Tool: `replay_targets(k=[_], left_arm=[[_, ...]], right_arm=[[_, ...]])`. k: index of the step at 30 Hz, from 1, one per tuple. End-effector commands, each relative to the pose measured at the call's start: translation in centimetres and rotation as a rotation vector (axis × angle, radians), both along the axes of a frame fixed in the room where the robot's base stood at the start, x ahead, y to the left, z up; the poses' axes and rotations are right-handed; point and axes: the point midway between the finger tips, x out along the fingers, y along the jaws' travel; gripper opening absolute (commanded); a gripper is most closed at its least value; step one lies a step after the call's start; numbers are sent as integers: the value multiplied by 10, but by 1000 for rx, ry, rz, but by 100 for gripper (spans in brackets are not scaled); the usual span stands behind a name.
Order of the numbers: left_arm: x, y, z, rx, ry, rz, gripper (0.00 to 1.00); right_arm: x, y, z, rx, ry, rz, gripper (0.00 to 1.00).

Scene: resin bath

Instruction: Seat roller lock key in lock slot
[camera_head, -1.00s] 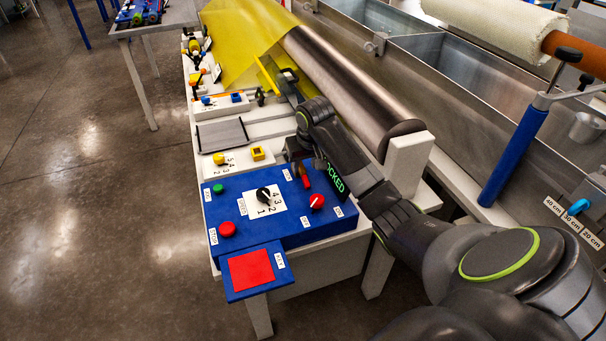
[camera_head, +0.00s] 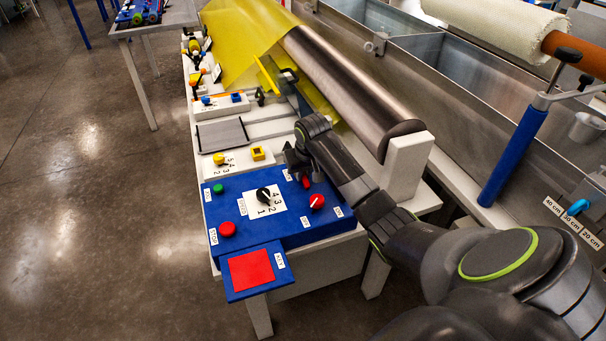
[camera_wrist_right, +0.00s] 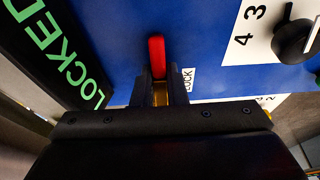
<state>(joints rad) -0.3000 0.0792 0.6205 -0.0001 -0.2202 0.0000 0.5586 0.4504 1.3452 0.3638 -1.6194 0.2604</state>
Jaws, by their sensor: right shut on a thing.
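The key has a red part (camera_wrist_right: 157,55) that sticks out past my right fingertips in the wrist view. A brass-coloured part shows between the fingers. My right gripper (camera_wrist_right: 158,88) is shut on it, over the blue control panel (camera_wrist_right: 205,45). In the head view, the right gripper (camera_head: 298,165) is at the panel's back right corner, with the red part (camera_head: 306,182) just below it. A LOCK label (camera_wrist_right: 188,80) is right beside the fingers. The lock slot is hidden, so I cannot tell whether the key is in it. My left gripper is not in view.
A black sign (camera_wrist_right: 62,55) beside the panel reads LOCKED in green. The panel carries a black dial (camera_head: 263,194), a red knob (camera_head: 317,201) and red and green buttons. The large metal roller (camera_head: 345,85) and its white end post (camera_head: 408,165) stand behind the arm.

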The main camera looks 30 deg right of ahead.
Motion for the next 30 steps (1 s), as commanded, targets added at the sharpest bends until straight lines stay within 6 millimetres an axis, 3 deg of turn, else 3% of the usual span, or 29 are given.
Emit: replay_targets(k=[8, 21, 30], left_arm=[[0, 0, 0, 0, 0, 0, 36], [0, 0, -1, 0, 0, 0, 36], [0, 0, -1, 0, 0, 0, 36]], right_arm=[[1, 0, 7, -1, -3, 0, 0], [1, 0, 86, -1, -4, 0, 0], [0, 0, 101, 0, 0, -1, 0]])
